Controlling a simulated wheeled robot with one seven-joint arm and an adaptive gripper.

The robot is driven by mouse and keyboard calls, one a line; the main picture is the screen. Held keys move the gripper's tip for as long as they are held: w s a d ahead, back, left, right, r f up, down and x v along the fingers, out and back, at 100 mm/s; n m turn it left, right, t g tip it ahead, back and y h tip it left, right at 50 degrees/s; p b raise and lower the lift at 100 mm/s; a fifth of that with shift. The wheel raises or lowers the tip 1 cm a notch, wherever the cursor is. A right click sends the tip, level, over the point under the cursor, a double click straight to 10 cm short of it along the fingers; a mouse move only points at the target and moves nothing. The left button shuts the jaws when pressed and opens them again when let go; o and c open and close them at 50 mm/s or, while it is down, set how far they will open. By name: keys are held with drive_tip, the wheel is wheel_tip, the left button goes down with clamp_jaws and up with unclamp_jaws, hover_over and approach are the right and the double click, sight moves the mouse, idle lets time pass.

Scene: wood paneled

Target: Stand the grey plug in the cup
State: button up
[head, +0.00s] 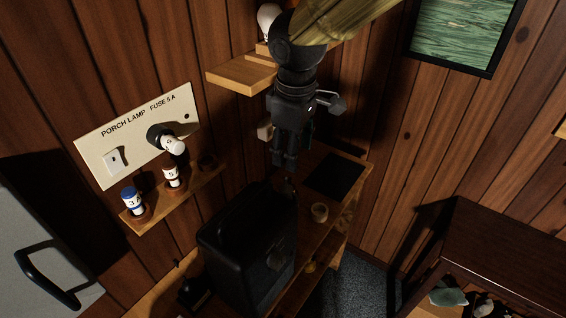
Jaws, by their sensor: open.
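A pale grey-white plug (173,145) sticks out of a dark round socket on the cream wall panel; I take it for the grey plug, though its colour is hard to judge. A small tan cup (320,212) stands on the wooden cabinet top, right of the black box. My gripper (285,162) points down, right of the panel and above the cabinet, apart from plug and cup. It is open, and I see nothing held. Its fingertips are dark against a dark background. The inside of the cup is too small to make out.
A wall ledge (184,196) holds a blue-topped plug (131,201), a brown-banded plug (171,177) and an empty-looking round holder (207,161). A bulky black box (247,245) stands beside the cup. A wooden shelf (240,75) juts out near my arm. A dark flat pad (334,174) lies behind the cup.

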drive_tip(key=shift+r, duration=0.1)
wheel_tip(320, 180, up, 12)
drive_tip(key=s, duration=0.1)
drive_tip(key=shift+s, duration=0.3)
idle(0.5)
